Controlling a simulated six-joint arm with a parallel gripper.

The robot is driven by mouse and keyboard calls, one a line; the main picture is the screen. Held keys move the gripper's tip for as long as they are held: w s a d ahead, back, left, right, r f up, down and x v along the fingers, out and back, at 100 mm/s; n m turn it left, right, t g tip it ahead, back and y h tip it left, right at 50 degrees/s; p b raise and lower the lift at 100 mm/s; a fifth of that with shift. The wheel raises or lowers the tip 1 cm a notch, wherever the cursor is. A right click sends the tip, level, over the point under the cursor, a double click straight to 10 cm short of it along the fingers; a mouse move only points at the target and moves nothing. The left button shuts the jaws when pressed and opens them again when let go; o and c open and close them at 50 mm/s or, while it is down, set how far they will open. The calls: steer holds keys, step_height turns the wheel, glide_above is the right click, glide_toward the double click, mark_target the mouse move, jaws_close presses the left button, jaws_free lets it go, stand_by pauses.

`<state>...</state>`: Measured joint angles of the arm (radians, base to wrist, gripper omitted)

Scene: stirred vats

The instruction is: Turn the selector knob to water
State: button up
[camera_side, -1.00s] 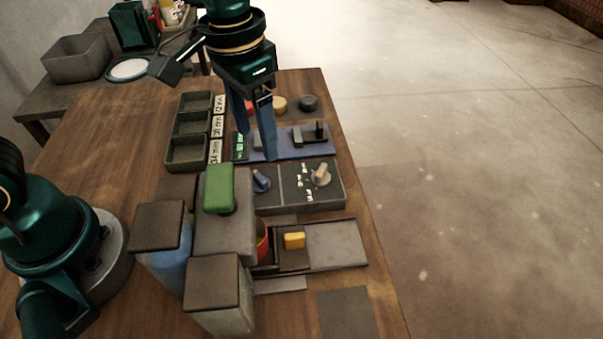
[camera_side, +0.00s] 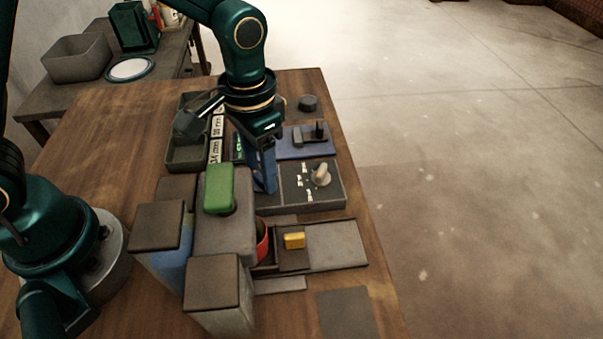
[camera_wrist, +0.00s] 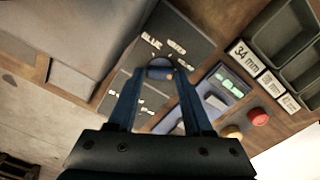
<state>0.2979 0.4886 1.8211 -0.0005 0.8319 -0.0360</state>
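In the wrist view a dark blue-grey knob (camera_wrist: 160,68) sits on a dark panel (camera_wrist: 183,30), with small white labels beside it. One label (camera_wrist: 152,40) seems to read BLUE; the others are too small to read surely. My gripper (camera_wrist: 160,75) is open, with its two blue fingers on either side of this knob; I cannot tell if they touch it. In the side view my gripper (camera_side: 264,186) is low over the left part of the panel and hides this knob. A beige knob (camera_side: 320,174) with several labels stands on the panel's right half.
A grey vat with a green top block (camera_side: 219,188) and brown-lidded containers (camera_side: 162,226) stand close to my gripper. A yellow block (camera_side: 294,240) sits on a slide in front. Behind are a blue plate (camera_side: 290,151) and trays (camera_side: 186,154). The floor on the right is clear.

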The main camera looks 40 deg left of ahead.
jaws_close()
steer(key=shift+n, duration=0.3)
steer(key=n, duration=0.5)
steer(key=shift+a+n, duration=0.15)
steer(key=shift+n, duration=0.15)
steer(key=n, duration=0.5)
steer(key=shift+n, duration=0.4)
steer(key=o, duration=0.6)
jaws_free()
steer(key=shift+c, duration=0.2)
